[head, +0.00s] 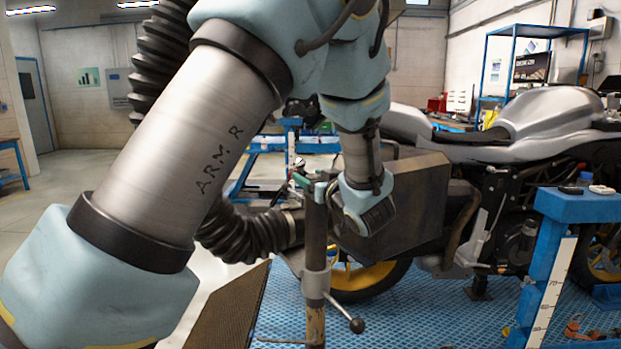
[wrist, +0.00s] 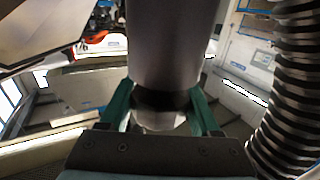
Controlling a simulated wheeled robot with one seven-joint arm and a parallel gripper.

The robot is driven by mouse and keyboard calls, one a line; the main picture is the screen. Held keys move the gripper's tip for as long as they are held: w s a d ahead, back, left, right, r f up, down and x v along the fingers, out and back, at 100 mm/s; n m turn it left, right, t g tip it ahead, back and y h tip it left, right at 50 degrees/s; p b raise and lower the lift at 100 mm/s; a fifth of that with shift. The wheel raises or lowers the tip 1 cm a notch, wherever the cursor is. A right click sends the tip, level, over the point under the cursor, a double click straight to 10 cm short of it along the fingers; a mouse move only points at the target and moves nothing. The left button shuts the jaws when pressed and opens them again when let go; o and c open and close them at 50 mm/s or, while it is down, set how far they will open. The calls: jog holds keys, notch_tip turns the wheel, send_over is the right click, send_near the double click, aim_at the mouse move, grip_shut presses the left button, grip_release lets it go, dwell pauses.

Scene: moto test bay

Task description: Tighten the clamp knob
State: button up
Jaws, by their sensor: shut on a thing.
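The clamp is a grey collar (head: 315,283) around an upright post (head: 315,235). A thin lever slants down to the right from the collar and ends in a dark round knob (head: 357,326). My gripper (head: 312,185) is at the top of the post, well above the collar and knob. In the wrist view its green fingers (wrist: 160,112) lie on both sides of a thick grey cylinder (wrist: 170,45) with a dark band, which looks like the post. The grip contact is partly hidden in the head view. The knob is not seen in the wrist view.
A ribbed hose (head: 245,235) ends close to the left of the post. A dark box (head: 405,205) and the motorcycle (head: 530,120) stand behind and to the right. A blue stand (head: 560,230) is at the right. Blue grating (head: 420,310) covers the floor.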

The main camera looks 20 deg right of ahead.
jog(key=shift+h+b, duration=0.3)
jog(key=shift+s+d+r+m+g+h+b, duration=0.1)
jog(key=shift+s+d+m+g+h+b, duration=0.45)
jog(key=shift+m+g+h+b, duration=1.7)
jog(key=shift+s+d+f+m+g+h+b, duration=0.1)
jog(key=shift+s+d+m+g+h+b, duration=0.4)
jog(key=shift+m+g+h, duration=3.6)
jog(key=shift+s+d+r+m+g+h+b, duration=0.1)
jog(key=shift+s+d+m+g+h+b, duration=0.85)
jog(key=shift+m+g+h, duration=2.2)
jog(key=shift+w+a+m+g+y+b, duration=0.3)
jog(key=shift+w+a+m+g, duration=0.1)
jog(key=shift+m, duration=0.1)
jog(key=o, duration=1.4)
jog(key=shift+c, duration=0.2)
